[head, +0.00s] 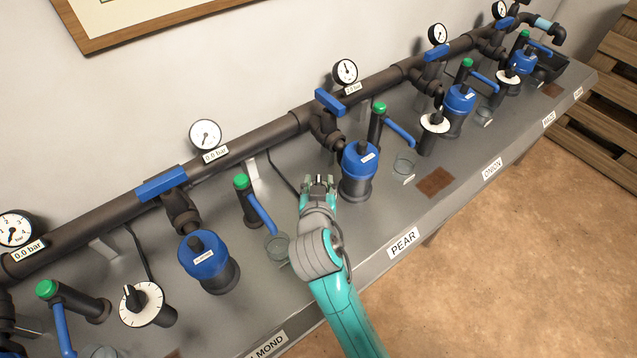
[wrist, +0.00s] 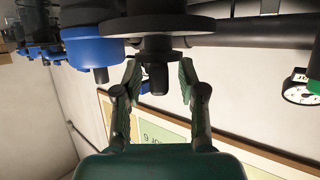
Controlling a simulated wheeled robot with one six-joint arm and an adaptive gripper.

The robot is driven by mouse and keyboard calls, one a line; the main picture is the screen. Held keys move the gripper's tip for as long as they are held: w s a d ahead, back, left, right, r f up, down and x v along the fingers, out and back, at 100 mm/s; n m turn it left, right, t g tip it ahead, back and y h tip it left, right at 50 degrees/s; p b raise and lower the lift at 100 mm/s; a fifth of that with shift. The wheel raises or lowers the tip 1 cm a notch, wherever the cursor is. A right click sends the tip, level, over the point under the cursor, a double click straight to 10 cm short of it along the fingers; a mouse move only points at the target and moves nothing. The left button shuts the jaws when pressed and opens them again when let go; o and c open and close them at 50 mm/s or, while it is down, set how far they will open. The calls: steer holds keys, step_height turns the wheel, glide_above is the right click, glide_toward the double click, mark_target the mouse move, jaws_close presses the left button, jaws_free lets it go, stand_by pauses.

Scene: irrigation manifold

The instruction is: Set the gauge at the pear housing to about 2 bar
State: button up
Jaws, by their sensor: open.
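The pear housing (head: 360,168) is a blue-topped cylinder behind the PEAR label (head: 403,241). Its round white gauge (head: 345,71) hangs on the pipe above; the small tag (head: 352,88) under it appears to read 2.0 bar, but is hard to make out. My gripper (head: 318,180) is just left of the housing and hides the pear dial in the head view. In the wrist view, a dark knob (wrist: 156,78) projects from a dark disc (wrist: 155,22). My open fingers (wrist: 158,80) stand on either side of it, with gaps visible. A blue housing (wrist: 95,52) is beside it.
Left of my arm stand a green-capped tap (head: 242,183) with a blue lever and a glass cup (head: 277,245). The almond housing (head: 208,262) and white dial (head: 142,303) are further left.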

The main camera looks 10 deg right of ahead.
steer(key=v, duration=1.2)
steer(key=shift+r, duration=0.2)
step_height(320, 180, up, 7)
steer(key=shift+f, duration=0.15)
stand_by(0.6)
stand_by(0.4)
steer(key=s+d+f+n+y, duration=0.2)
steer(key=s+d+f, duration=0.2)
steer(key=s+f, duration=0.3)
steer(key=s+d+f+n+y, duration=0.1)
steer(key=s+d+f+n, duration=0.3)
steer(key=f, duration=0.4)
steer(key=s+d+m, duration=0.2)
steer(key=s, duration=0.8)
steer(key=s+d+m+t, duration=0.1)
steer(key=s+d, duration=0.1)
steer(key=s, duration=0.9)
steer(key=shift+d+r+m, duration=0.25)
steer(key=shift+r+m, duration=0.15)
steer(key=shift+r, duration=0.1)
stand_by(1.0)
